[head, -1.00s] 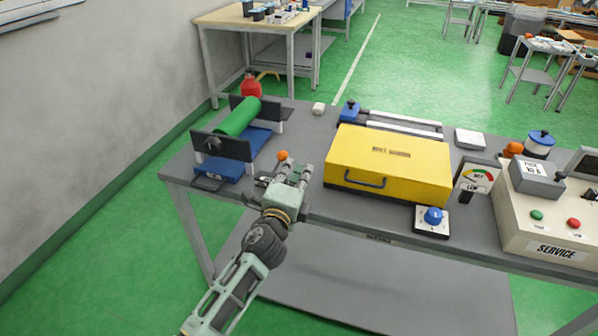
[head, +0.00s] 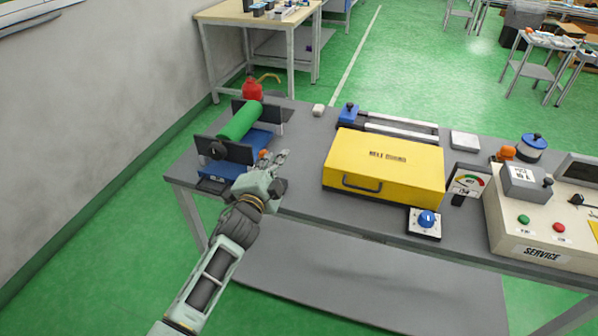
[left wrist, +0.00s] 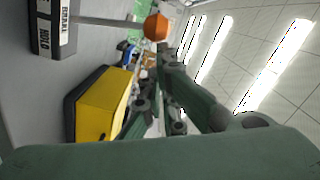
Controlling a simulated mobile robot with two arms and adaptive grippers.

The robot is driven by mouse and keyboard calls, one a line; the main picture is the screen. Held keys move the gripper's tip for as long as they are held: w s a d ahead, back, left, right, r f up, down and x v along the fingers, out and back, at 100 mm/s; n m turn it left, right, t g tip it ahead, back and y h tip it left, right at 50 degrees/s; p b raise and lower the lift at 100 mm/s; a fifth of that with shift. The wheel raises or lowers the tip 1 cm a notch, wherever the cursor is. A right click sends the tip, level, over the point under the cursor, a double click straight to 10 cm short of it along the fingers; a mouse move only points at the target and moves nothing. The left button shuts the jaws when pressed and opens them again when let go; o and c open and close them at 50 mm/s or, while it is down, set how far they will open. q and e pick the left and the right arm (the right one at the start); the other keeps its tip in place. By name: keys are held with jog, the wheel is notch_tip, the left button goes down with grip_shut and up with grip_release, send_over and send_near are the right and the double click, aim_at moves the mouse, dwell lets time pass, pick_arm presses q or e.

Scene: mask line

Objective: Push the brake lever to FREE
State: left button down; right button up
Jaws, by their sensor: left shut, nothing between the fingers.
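The brake lever has an orange ball knob (head: 264,153), which shows just left of my left gripper's fingers in the head view. In the left wrist view the orange knob (left wrist: 156,27) sits at the end of a pale shaft, close to the fingertips. The shaft comes from a small box with labels (left wrist: 50,32) that seem to read BRAKE and HOLD. My left gripper (head: 279,160) is shut and empty, at the knob's right side; whether it touches the knob I cannot tell. My arm hides the lever's base in the head view. My right gripper is not in view.
A green roller (head: 240,120) on a blue base stands to the left. A yellow belt guard (head: 384,167) lies to the right, with a blue dial (head: 427,219) and a service panel (head: 545,225) further right. Grey table top is bare between lever and guard.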

pick_arm(q)
jog(key=shift+w+a+r+n+p, duration=0.1)
jog(key=shift+w+a+n+p, duration=0.2)
jog(key=shift+a+n, duration=0.4)
jog(key=shift+w+a+r+n+p, duration=0.1)
jog(key=shift+w+a+n+p, duration=0.1)
jog(key=shift+a+n+p, duration=0.35)
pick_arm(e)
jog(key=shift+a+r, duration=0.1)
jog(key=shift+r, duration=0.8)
pick_arm(q)
jog(key=shift+a, duration=0.2)
jog(key=shift+r, duration=0.1)
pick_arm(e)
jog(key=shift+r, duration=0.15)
